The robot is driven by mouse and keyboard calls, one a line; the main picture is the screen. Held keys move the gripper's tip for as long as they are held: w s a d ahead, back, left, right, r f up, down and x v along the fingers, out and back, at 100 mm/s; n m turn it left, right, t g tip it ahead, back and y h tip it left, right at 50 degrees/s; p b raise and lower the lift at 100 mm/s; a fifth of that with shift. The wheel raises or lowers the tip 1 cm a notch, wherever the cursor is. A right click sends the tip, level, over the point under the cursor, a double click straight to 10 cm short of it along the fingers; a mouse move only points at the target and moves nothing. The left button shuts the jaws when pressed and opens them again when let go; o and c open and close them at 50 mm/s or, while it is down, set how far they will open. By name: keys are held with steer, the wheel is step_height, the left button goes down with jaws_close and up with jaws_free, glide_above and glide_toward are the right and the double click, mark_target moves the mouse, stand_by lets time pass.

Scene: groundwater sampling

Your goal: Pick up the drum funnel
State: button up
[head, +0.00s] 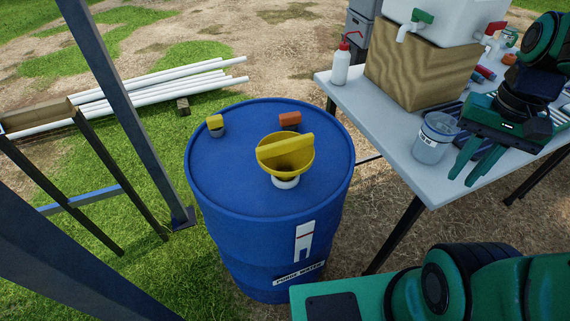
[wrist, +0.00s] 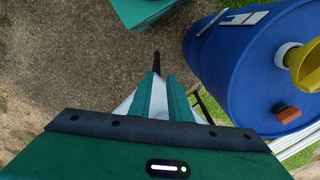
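The yellow drum funnel (head: 285,149) has a wide bowl with a flat yellow bar across its top. It sits upright on a white collar (head: 286,183) on top of the blue drum (head: 228,165). My gripper (head: 463,182) is to the right of the funnel, over the table's edge and apart from the drum. Its two green fingers are parted with nothing between them; they also show in the wrist view (wrist: 162,78).
An orange block (head: 289,120) and a small yellow-topped item (head: 215,125) sit on the drum lid. A dark post (head: 125,110) stands left of the drum.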

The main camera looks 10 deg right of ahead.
steer(key=w+a+r+m, duration=0.1)
steer(key=w+a+m, duration=0.1)
steer(key=w+a, duration=0.7)
steer(key=m+y, duration=0.1)
steer(key=m, duration=0.4)
glide_above(285, 140)
steer(key=shift+d+f, duration=0.45)
steer(key=f, duration=0.4)
steer(key=shift+a+f, duration=0.25)
steer(key=shift+a, duration=0.15)
steer(key=shift+s+a+f, duration=0.1)
steer(key=shift+a+f, duration=0.05)
steer(key=shift+f, duration=1.35)
steer(key=shift+s+a+f, duration=0.1)
steer(key=shift+f, duration=1.4)
steer(key=shift+c, duration=0.7)
jaws_close()
